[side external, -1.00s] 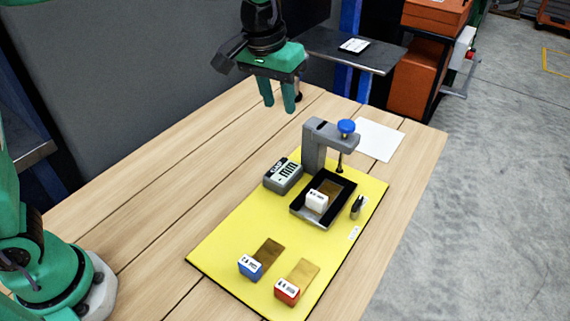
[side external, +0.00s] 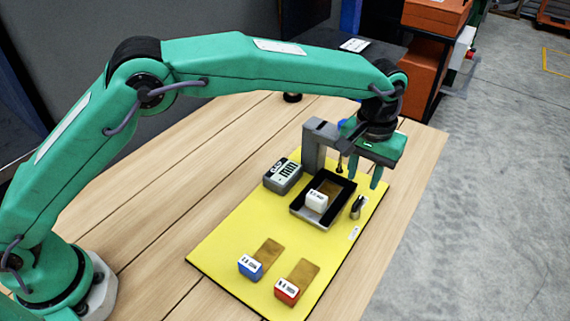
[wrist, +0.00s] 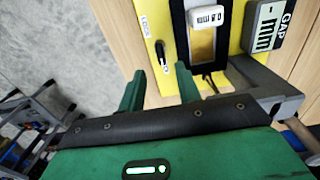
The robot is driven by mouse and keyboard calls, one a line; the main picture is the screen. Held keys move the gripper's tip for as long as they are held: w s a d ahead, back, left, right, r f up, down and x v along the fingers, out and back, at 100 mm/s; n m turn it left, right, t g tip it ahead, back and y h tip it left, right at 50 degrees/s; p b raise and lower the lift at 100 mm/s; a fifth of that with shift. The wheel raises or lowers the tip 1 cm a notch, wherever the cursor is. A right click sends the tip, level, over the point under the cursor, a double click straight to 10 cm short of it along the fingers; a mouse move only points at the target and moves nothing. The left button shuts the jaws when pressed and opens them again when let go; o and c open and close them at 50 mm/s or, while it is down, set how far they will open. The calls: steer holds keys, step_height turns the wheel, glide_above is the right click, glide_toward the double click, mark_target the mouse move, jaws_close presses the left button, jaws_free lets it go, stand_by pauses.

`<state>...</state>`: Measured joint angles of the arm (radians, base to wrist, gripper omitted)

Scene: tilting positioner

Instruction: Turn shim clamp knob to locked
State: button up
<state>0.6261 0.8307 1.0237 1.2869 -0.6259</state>
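The grey shim clamp frame (side external: 312,145) stands at the back of the yellow board (side external: 225,245). A small black-and-metal knob (side external: 357,207) stands on the board right of the black tray (side external: 297,209). In the wrist view this knob (wrist: 162,55) is beside a small white label (wrist: 146,25), hard to read. My gripper (side external: 364,174) is open above the board, beside the clamp arm. In the wrist view its fingers (wrist: 160,82) are apart with nothing between them.
A white block (side external: 316,201) sits in the tray. A grey gap display (side external: 283,176) stands left of it. A blue block (side external: 250,267) and a red block (side external: 287,291) are at the board's front. Bare table (side external: 150,240) lies left of the board.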

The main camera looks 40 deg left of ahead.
mark_target(358, 201)
steer(key=shift+f, duration=0.15)
steer(key=shift+f, duration=3.8)
steer(key=shift+c, duration=0.4)
jaws_close()
